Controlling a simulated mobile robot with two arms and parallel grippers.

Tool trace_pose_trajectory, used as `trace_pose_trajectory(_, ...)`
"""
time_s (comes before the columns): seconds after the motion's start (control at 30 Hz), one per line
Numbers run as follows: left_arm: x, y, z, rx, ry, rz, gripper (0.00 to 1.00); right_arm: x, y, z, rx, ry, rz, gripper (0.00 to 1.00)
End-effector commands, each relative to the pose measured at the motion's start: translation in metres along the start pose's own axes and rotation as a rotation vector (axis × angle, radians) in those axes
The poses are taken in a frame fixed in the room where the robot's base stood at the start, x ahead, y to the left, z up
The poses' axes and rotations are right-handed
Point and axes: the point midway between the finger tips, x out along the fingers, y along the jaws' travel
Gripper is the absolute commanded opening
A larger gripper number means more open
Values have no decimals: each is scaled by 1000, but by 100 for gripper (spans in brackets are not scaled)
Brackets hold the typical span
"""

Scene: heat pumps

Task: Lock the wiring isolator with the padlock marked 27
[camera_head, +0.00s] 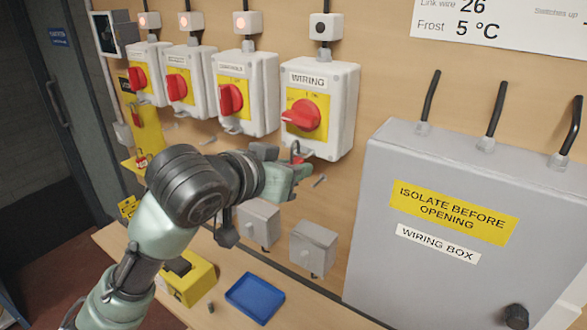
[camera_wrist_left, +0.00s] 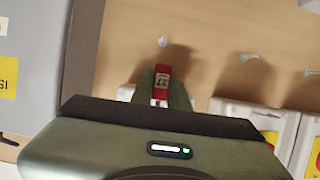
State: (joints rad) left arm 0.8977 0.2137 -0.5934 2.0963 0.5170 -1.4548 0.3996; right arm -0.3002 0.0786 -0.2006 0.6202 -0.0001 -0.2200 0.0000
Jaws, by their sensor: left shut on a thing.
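The wiring isolator (camera_head: 346,98) is a white box with a yellow plate, marked WIRING, on the wooden wall. Its red handle (camera_head: 301,115) points sideways to the left. My left gripper (camera_head: 298,172) is just below the isolator, shut on a small red padlock (camera_head: 297,158). In the left wrist view the red padlock (camera_wrist_left: 161,82) sits between the fingers (camera_wrist_left: 160,92); its white label seems to read 27. The shackle is up near the isolator's lower edge; I cannot tell whether it passes through anything. My right gripper is not in view.
Three similar isolators (camera_head: 245,92) stand to the left, with lit lamps; the lamp box (camera_head: 326,26) above WIRING is dark. A grey wiring box (camera_head: 440,280) is at right. Wall pegs (camera_head: 320,181) stick out nearby. A blue tray (camera_head: 255,298) and yellow box (camera_head: 190,280) are on the bench below.

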Motion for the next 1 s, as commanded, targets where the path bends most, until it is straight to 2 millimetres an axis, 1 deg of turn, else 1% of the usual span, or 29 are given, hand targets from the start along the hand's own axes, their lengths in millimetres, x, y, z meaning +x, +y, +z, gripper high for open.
trace_pose_trajectory(1.0,11,0,-5,1,1,-1,0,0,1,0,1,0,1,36)
